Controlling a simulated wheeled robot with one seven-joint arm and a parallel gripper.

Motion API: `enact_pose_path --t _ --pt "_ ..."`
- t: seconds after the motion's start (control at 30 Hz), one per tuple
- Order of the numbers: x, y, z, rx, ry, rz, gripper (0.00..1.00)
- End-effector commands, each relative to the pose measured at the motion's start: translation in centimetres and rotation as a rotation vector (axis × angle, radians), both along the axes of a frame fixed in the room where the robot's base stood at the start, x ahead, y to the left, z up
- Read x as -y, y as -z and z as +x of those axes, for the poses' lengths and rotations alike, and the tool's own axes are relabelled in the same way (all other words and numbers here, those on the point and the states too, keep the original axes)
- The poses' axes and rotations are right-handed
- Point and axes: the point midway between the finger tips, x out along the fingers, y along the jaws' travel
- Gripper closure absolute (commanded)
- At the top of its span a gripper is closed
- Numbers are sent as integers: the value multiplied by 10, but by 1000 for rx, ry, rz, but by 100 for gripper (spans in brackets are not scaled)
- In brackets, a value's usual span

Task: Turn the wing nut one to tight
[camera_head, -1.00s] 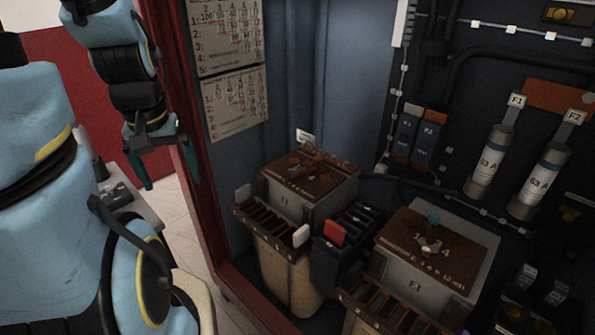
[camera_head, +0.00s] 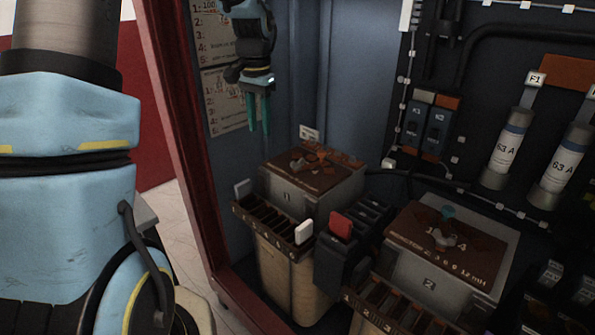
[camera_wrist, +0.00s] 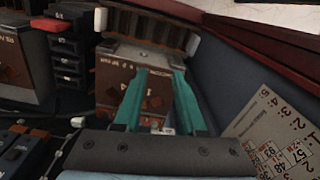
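The box marked 1 (camera_head: 285,195) has a brown top plate with a small brownish wing-like part (camera_head: 318,156) near its middle, probably wing nut one. Its exact angle is too small to tell. My gripper (camera_head: 259,132) hangs above and to the left of this box, teal fingers pointing down, touching nothing. In the wrist view, the gripper (camera_wrist: 156,75) has its fingers apart with nothing held. The top plate of box 1 (camera_wrist: 112,82) shows behind and between the fingers there, and they partly hide it; the wing nut is not clear in that view.
A black block with a red switch (camera_head: 340,226) stands between the boxes. Fuses (camera_head: 507,150) are on the back panel. The red cabinet frame (camera_head: 180,130) is at left.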

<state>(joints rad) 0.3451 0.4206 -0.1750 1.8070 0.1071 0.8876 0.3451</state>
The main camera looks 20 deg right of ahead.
Motion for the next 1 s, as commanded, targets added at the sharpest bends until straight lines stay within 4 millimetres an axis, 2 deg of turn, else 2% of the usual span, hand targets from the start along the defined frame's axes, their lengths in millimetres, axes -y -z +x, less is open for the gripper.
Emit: enact_pose_path --t 0.03,0.1,0.2,0.3,0.43,0.53,0.8,1.0 --pt "27 15 9 -8 75 2 60" --pt "56 18 16 -18 164 5 60" --pt "85 21 22 -28 254 10 60" --pt "101 22 23 -34 304 12 60" --pt "106 25 24 -38 323 13 60" --pt "106 35 24 -38 322 13 60" --pt "105 84 23 -39 321 13 60" --pt "105 114 24 -38 320 12 60"
